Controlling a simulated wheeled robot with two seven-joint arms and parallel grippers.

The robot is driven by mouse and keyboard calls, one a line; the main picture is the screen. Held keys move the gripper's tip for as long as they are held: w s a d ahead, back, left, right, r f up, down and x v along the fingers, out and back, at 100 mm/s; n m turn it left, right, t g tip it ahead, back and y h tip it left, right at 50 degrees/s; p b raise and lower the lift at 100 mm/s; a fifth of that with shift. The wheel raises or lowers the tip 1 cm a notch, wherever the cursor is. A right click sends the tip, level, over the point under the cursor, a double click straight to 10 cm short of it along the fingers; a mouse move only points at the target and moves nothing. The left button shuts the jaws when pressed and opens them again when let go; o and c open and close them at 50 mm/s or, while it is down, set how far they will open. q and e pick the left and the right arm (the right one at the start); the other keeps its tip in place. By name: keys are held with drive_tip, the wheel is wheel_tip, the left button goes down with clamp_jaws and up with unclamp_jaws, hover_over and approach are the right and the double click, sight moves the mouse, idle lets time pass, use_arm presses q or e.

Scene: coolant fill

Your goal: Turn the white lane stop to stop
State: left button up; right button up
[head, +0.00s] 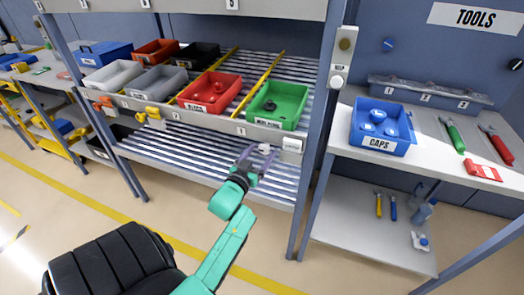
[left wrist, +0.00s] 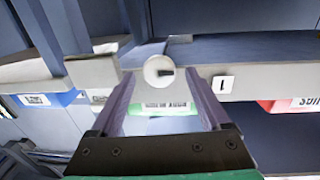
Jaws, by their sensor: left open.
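The white lane stop (head: 265,148) is on the front rail of the middle shelf, below the green bin. My left gripper (head: 258,160) is in front of the rail at the white stop. In the left wrist view its two purple fingers (left wrist: 163,80) are spread on either side of the knob, with gaps visible. The fingers are open and hold nothing. My right gripper is in no view.
Green (head: 278,105) and red (head: 210,92) bins stand on the rack above the rail. A yellow stop (head: 152,114) and an orange stop (head: 104,104) are further left. A post (head: 325,120) with a white knob (head: 337,81) stands right of my gripper.

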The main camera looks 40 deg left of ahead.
use_arm(q)
drive_tip(key=shift+w, duration=0.4)
drive_tip(key=shift+w+a, duration=0.1)
clamp_jaws()
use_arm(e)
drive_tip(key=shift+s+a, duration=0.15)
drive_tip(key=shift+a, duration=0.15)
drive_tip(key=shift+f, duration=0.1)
